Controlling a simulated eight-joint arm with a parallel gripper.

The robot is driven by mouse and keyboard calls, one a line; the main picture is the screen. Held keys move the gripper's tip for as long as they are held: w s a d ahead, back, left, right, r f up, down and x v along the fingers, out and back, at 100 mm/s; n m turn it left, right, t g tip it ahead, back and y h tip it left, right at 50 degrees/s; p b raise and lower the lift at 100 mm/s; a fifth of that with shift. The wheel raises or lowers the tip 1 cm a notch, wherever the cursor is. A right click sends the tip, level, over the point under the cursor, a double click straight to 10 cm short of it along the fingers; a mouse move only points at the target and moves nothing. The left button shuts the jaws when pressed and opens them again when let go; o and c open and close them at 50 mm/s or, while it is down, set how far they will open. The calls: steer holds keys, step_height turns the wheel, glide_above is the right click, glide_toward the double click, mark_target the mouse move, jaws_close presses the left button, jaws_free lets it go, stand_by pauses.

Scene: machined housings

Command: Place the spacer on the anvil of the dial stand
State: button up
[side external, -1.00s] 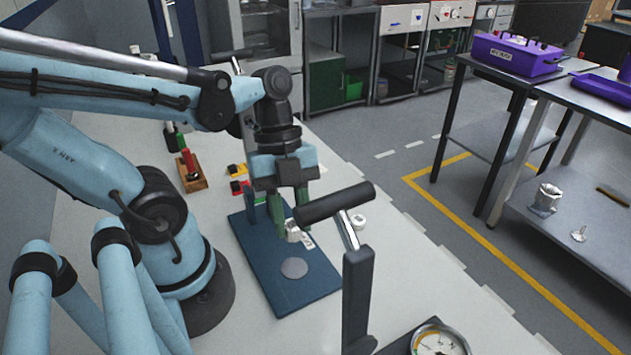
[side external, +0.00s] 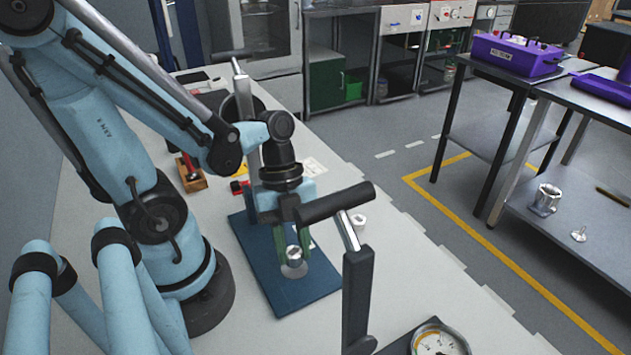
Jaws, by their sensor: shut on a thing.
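My gripper (side external: 293,249) points down with its green fingers shut on a small silver part, the spacer (side external: 293,253). The spacer is over the round grey disc, which looks like the anvil (side external: 294,271), on a dark blue base plate (side external: 318,283). The spacer overlaps the far part of the disc in this view. I cannot tell whether it touches the disc or hangs just above it.
A black-handled lever (side external: 357,290) stands in front, close to my gripper in the picture. A dial gauge (side external: 436,343) is at the bottom right. A wooden block (side external: 193,180) with a red-handled item stands behind left.

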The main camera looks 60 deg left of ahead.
steer(key=shift+f, duration=0.7)
steer(key=shift+f, duration=0.15)
steer(key=o, duration=1)
steer(key=shift+o, duration=0.2)
steer(key=v, duration=0.7)
steer(key=shift+r, duration=0.4)
